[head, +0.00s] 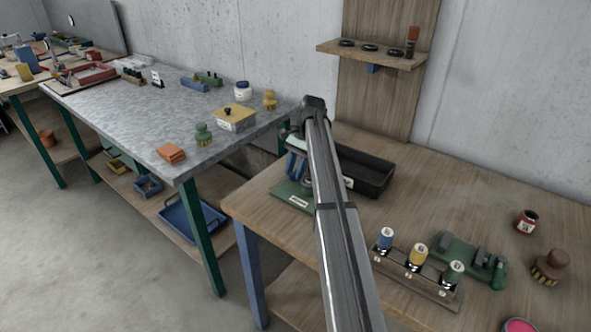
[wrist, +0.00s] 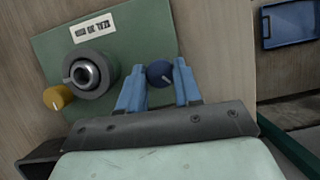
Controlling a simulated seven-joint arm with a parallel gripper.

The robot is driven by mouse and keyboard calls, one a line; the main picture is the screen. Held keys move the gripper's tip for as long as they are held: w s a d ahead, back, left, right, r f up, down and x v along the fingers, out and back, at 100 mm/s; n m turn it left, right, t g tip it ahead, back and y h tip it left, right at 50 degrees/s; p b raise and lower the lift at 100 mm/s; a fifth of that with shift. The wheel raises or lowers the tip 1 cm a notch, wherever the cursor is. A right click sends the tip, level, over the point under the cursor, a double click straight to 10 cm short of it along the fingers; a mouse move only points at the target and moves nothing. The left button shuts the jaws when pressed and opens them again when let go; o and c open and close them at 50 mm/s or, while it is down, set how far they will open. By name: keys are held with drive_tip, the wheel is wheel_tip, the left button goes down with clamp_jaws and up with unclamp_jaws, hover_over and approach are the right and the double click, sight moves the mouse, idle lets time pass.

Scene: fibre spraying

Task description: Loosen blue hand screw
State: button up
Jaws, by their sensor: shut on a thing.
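The blue hand screw (wrist: 159,72) is a dark blue round knob with a pale line on it, at the right side of a green plate (wrist: 140,40). My gripper (wrist: 161,75) has its light blue fingers on both sides of the knob and is shut on it. A grey ring fixture (wrist: 108,80) with a shiny metal core stands left of it on the plate. A yellow hand screw (wrist: 58,97) sticks out at the fixture's left. In the head view my arm hides the knob; only part of the green plate (head: 290,199) shows.
A black tray (head: 365,175) lies right of my gripper on the wooden table (head: 410,205). A rack with blue, yellow and green-topped bottles (head: 417,256) and a green fixture (head: 470,260) stand further right. A shelf (head: 372,55) rises behind.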

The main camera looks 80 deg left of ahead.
drive_tip(key=shift+n+t, duration=0.3)
drive_tip(key=shift+n, duration=0.8)
drive_tip(key=shift+h, duration=0.3)
drive_tip(key=o, duration=1)
drive_tip(key=shift+o, duration=0.2)
